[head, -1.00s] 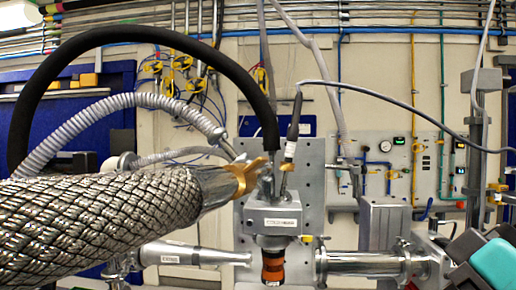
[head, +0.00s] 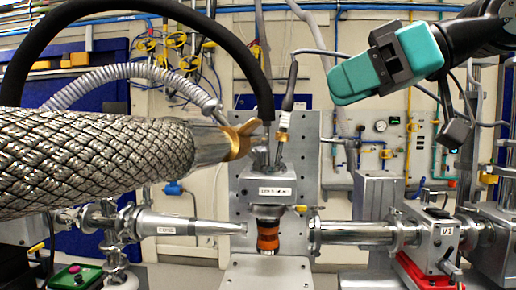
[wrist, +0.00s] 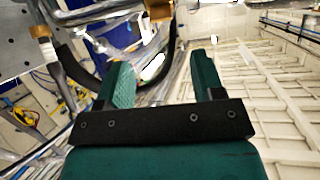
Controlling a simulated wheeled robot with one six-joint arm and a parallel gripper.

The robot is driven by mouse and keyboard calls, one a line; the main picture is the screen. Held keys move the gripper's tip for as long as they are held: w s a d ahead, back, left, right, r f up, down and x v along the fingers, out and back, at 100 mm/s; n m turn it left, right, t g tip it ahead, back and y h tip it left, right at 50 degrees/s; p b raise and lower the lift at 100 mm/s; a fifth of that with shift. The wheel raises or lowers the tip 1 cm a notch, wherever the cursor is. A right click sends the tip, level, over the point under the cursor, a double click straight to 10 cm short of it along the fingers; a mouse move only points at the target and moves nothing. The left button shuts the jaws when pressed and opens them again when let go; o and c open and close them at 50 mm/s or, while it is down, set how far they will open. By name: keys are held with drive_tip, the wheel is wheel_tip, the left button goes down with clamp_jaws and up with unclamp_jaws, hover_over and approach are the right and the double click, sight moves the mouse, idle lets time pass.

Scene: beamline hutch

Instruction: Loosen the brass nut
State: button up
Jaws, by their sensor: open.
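Two brass fittings show in the head view, and I cannot tell for sure which is the brass nut. A winged brass nut (head: 240,139) sits at the end of the thick braided hose (head: 100,155). A small brass collar (head: 282,137) sits under a cable plug above the grey block. My gripper (head: 340,88) is up and to the right of both, apart from them, pointing left. In the wrist view its two teal fingers (wrist: 160,62) are spread with nothing held. Brass parts (wrist: 158,10) and (wrist: 41,30) show at the top of the wrist view, beyond the fingertips.
The braided hose and a black curved hose (head: 225,38) crowd the left side. A grey cable runs from the plug toward my arm. A perforated plate (head: 245,185) stands behind the block (head: 270,190). Steel pipes (head: 355,232) run below. Open air lies between gripper and plug.

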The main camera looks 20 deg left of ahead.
sight(259, 124)
drive_tip(key=p+x, duration=0.1)
drive_tip(key=x, duration=1)
drive_tip(key=shift+s+a+f, duration=0.1)
drive_tip(key=shift+s+a, duration=0.05)
drive_tip(key=shift+a, duration=0.25)
drive_tip(key=shift+a+f+p, duration=0.25)
drive_tip(key=shift+a+p, duration=0.05)
drive_tip(key=shift+a, duration=0.1)
drive_tip(key=c, duration=0.9)
